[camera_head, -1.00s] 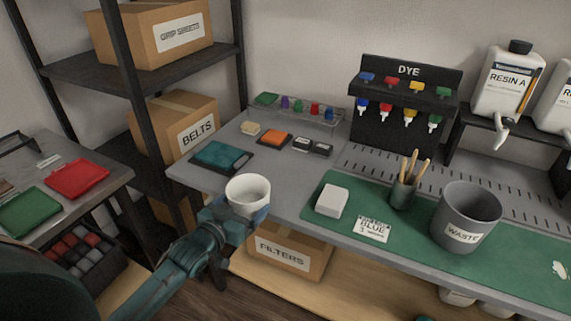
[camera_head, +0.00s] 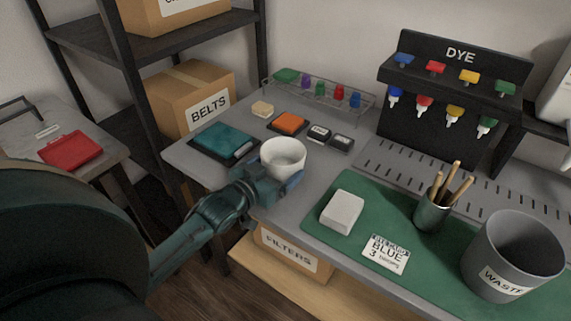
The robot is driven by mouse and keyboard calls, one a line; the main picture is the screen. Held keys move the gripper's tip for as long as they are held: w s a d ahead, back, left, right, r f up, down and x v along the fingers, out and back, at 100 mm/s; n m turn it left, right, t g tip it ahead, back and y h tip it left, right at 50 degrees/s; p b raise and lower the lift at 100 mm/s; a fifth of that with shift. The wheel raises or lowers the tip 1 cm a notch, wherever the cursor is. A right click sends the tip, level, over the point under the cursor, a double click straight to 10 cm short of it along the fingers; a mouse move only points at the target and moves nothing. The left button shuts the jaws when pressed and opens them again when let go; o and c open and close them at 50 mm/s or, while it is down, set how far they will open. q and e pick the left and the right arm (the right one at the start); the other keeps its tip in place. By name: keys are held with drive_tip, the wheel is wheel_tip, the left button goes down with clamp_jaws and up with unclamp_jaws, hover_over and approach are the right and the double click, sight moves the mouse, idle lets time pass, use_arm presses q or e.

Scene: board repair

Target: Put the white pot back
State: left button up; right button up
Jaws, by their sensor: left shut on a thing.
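The white pot (camera_head: 284,156) is an open-topped cup, held upright by my left gripper (camera_head: 280,184) near the front edge of the grey bench (camera_head: 330,162). The gripper's fingers are shut on the pot from the front. I cannot tell whether the pot's base touches the bench or hangs just above it. The inside of the pot looks empty. My right gripper is not in view.
A teal pad (camera_head: 222,142) lies left of the pot. An orange block (camera_head: 290,122) and dark blocks lie behind it. A green mat (camera_head: 318,222) holds a white block (camera_head: 342,212), a brush cup (camera_head: 432,212) and a waste bin (camera_head: 512,250). The dye rack (camera_head: 440,105) stands behind.

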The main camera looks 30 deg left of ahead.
use_arm(q)
drive_tip(key=shift+s+r, duration=0.1)
drive_tip(key=shift+s, duration=0.1)
drive_tip(key=o, duration=0.7)
drive_tip(key=shift+f, duration=0.2)
drive_tip(key=shift+o, duration=1.1)
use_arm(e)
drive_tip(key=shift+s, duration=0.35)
